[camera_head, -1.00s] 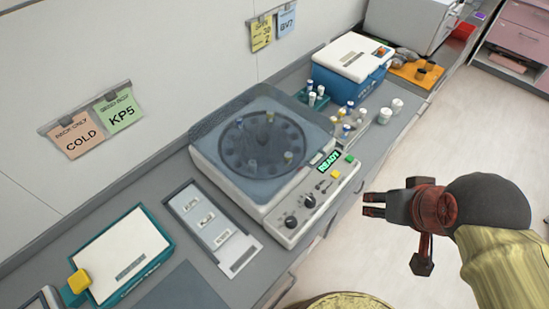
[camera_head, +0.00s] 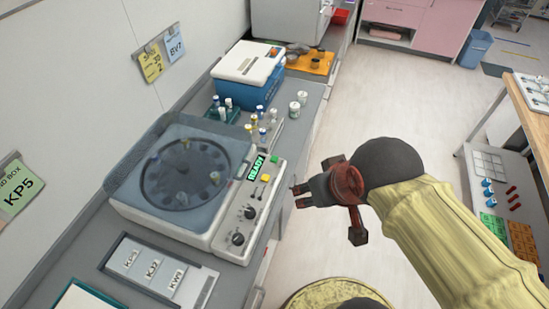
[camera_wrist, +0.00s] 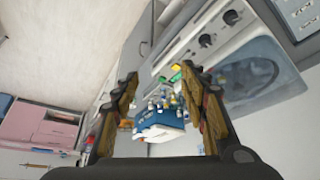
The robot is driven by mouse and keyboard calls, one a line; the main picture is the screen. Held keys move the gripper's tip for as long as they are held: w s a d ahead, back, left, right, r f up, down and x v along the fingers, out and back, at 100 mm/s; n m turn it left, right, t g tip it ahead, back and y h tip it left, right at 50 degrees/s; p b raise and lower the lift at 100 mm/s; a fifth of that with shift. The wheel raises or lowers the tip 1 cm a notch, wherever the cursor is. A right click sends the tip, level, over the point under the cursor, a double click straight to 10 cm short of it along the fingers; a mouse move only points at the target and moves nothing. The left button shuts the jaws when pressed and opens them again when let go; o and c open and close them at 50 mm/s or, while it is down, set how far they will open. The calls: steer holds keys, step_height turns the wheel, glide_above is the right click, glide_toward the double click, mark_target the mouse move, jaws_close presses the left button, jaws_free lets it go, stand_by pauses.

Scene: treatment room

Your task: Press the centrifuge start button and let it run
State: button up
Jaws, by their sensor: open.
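The centrifuge (camera_head: 232,218) stands on the grey counter with its translucent lid closed over a round rotor (camera_head: 184,172). Its front panel has a green-lit display (camera_head: 257,167) reading READY, a green button (camera_head: 274,161), a yellow button (camera_head: 265,178) and dark knobs (camera_head: 238,239). My gripper (camera_head: 296,194) is open and empty, to the right of the panel and apart from it, over the floor side of the counter edge.
A blue box with a white lid (camera_head: 247,75) stands behind the centrifuge, with several small vials (camera_head: 262,112) beside it. A tray with labelled cards (camera_head: 150,268) lies in front. A bench (camera_head: 500,190) with coloured vials is at right. The floor between is clear.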

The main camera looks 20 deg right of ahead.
steer(key=shift+c, duration=0.5)
jaws_close()
stand_by(1.4)
